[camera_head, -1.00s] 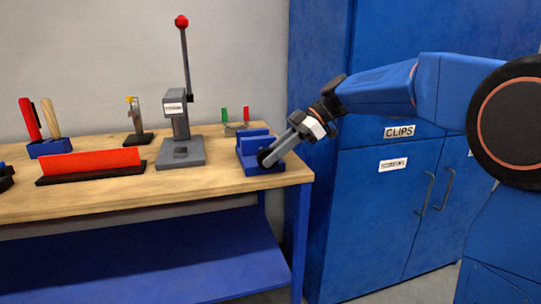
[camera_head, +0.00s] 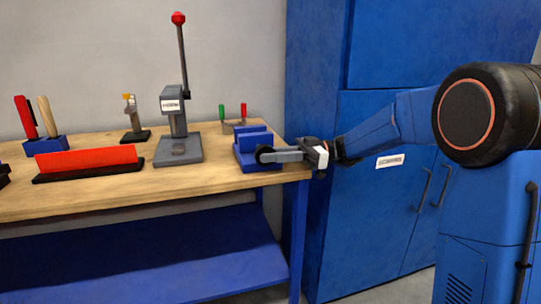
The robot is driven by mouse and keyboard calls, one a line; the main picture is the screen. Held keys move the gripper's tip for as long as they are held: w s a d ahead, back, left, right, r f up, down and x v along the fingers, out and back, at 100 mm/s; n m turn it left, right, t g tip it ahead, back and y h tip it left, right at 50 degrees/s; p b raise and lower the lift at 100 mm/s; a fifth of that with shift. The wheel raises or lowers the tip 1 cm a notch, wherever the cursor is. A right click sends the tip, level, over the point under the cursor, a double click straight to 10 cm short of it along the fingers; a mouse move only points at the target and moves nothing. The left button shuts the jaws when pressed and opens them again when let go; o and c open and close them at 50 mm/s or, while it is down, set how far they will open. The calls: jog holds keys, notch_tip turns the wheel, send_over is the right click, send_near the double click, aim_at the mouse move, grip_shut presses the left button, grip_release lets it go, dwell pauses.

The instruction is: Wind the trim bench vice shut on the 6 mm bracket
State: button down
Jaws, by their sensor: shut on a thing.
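The blue bench vice (camera_head: 251,140) stands at the right end of the wooden bench, with two raised blue jaws and a gap between them. A round black handle part (camera_head: 263,153) is at its front. My gripper (camera_head: 274,155) comes in from the right, about level, with its grey fingers at this black part. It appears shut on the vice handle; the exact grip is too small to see. I cannot make out the 6 mm bracket between the jaws.
A grey lever press (camera_head: 179,149) with a red knob stands left of the vice. A small rack with green and red handles (camera_head: 232,127) is behind. A red bar on a black base (camera_head: 86,160) lies farther left. Blue cabinets (camera_head: 360,220) stand behind my arm.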

dwell(0.3)
jog(key=c, duration=1.6)
grip_release()
jog(key=shift+c, duration=0.2)
jog(key=shift+f+v, duration=0.2)
jog(key=shift+v, duration=3.55)
